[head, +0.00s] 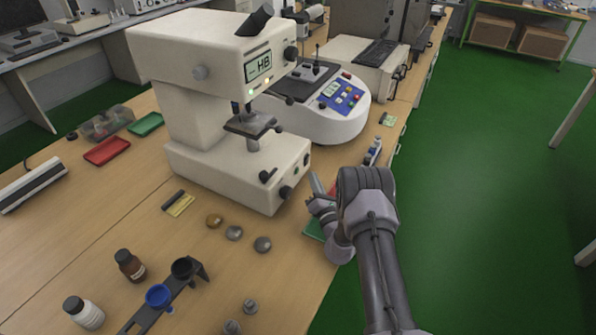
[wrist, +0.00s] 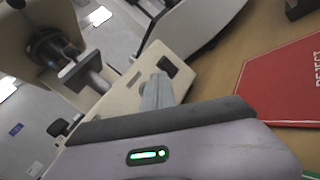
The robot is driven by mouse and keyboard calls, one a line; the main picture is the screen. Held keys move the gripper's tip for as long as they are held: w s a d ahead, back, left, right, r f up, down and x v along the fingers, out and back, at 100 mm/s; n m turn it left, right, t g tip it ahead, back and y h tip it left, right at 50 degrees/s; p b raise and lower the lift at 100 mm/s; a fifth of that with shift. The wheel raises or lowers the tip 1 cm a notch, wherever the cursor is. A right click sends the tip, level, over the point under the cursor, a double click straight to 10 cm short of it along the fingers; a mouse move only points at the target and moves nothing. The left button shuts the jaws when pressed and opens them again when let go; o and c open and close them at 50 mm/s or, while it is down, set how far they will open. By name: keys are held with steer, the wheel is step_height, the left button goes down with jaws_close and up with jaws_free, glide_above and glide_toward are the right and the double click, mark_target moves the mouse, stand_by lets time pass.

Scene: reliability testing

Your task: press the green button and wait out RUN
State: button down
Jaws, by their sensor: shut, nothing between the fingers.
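The cream hardness tester (head: 200,130) stands on the bench, its display (head: 258,66) showing dashes and "HB". A small greenish spot (head: 296,171) on its base front may be the green button; it is too small to be sure. My gripper (head: 315,180) is shut and empty, just right of that base front. In the wrist view the shut fingers (wrist: 157,86) point at the cream base (wrist: 150,62) and overlap it; I cannot tell whether they touch it. No green button is clear there.
A white machine (head: 318,118) with a blue button panel (head: 343,97) stands behind. A red REJECT sheet or tray (wrist: 280,82) lies beside my gripper. Round metal samples (head: 234,233), bottles (head: 130,265) and a black holder (head: 165,300) occupy the bench front. Green floor is free on the right.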

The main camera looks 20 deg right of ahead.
steer(key=shift+s+d, duration=1)
